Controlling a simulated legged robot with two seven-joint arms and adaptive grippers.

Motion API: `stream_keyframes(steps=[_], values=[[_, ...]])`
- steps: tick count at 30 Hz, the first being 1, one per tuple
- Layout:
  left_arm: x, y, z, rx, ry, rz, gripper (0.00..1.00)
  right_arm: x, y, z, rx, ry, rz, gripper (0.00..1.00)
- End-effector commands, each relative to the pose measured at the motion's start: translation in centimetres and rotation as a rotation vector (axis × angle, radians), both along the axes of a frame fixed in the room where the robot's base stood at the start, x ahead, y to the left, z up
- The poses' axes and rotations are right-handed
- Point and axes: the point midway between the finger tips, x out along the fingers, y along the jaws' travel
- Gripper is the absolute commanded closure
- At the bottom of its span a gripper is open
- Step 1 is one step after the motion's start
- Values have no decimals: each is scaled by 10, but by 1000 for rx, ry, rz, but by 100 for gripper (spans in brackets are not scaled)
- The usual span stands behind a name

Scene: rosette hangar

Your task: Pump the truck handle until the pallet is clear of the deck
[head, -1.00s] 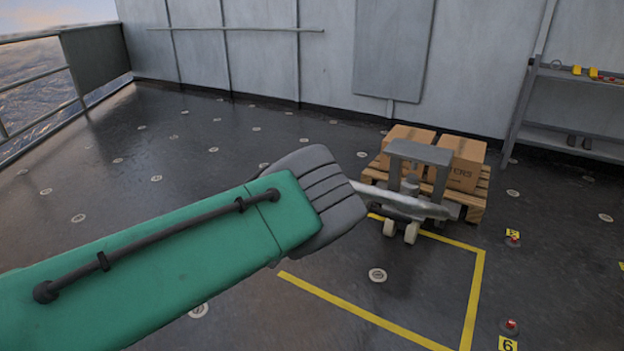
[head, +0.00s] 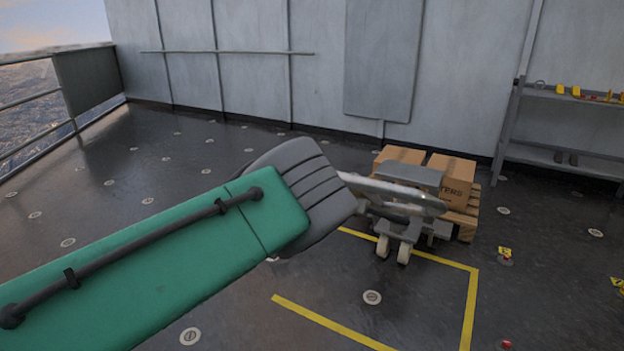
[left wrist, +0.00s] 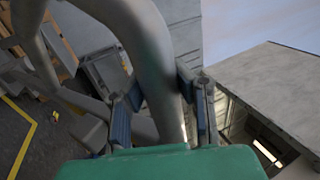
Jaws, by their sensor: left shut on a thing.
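The grey pallet truck (head: 398,232) stands on the dark deck, its pale wheels toward me. Its wooden pallet (head: 462,225) carries cardboard boxes (head: 456,180) and is partly hidden behind the truck. I cannot tell whether there is a gap under it. The truck's handle shaft (head: 392,190) reaches out from behind the dark cuff of my left arm. In the left wrist view, my left gripper (left wrist: 160,108) is shut on the grey handle loop (left wrist: 152,62), with its blue pads on either side. My arm hides that gripper in the head view. My right gripper is out of view.
A yellow floor line (head: 468,310) runs around the area before the truck. A shelf rack (head: 512,125) stands at the right wall, and a small yellow marker (head: 505,252) sits on the deck. A railing (head: 40,100) edges the left. The left deck is clear.

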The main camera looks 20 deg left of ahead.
Motion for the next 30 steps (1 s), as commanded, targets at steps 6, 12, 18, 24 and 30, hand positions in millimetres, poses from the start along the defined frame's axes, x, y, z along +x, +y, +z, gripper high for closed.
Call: stream_keyframes(steps=[6, 12, 18, 24, 30], values=[[0, 1, 1, 0, -1, 1, 100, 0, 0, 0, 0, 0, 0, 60], [6, 0, 9, -1, 2, 1, 100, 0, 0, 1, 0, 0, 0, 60], [22, -1, 27, 0, 18, 1, 100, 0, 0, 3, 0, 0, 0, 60], [38, -2, 45, 2, 34, 1, 100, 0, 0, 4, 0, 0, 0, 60], [51, -3, 60, 2, 48, 1, 100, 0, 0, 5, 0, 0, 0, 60]])
